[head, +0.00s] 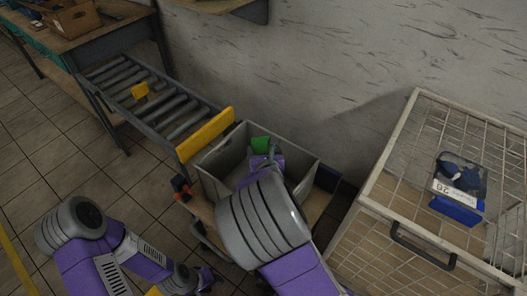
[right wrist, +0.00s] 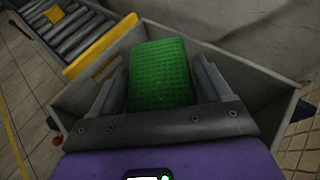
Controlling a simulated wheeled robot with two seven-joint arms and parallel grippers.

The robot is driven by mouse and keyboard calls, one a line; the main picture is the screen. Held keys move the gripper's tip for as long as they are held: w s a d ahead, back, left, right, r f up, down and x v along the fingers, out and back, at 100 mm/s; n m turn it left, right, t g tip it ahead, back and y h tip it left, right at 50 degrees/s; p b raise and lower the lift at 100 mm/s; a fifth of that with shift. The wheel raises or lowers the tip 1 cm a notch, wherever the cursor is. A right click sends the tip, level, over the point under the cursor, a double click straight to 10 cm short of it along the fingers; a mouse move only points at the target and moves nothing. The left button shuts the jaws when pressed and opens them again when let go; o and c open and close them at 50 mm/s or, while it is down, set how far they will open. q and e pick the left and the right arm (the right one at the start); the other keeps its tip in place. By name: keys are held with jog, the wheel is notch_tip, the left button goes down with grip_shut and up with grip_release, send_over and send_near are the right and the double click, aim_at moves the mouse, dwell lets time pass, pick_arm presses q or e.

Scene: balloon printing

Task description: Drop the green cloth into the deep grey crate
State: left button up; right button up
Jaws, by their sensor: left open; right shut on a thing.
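The green cloth (head: 261,145) is inside the outline of the deep grey crate (head: 222,155) in the head view. In the right wrist view the cloth (right wrist: 160,75) is a textured green block between the fingers of my right gripper (right wrist: 163,85), which is shut on it. The crate's walls (right wrist: 245,75) surround the cloth in that view. I cannot tell how far above the crate floor the cloth is. My right gripper (head: 264,162) and arm hide part of the crate in the head view. My left gripper (head: 207,279) is open, low at the front, apart from the crate.
The crate stands on a wooden cart (head: 318,200). A roller conveyor (head: 150,95) with a yellow end bar (head: 205,134) lies left of it. The wall is close behind.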

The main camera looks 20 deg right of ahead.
jog(key=o, duration=1)
jog(key=shift+c, duration=0.2)
jog(key=p+v, duration=0.3)
jog(key=v, duration=0.4)
jog(key=shift+s, duration=0.25)
jog(key=shift+r, duration=0.1)
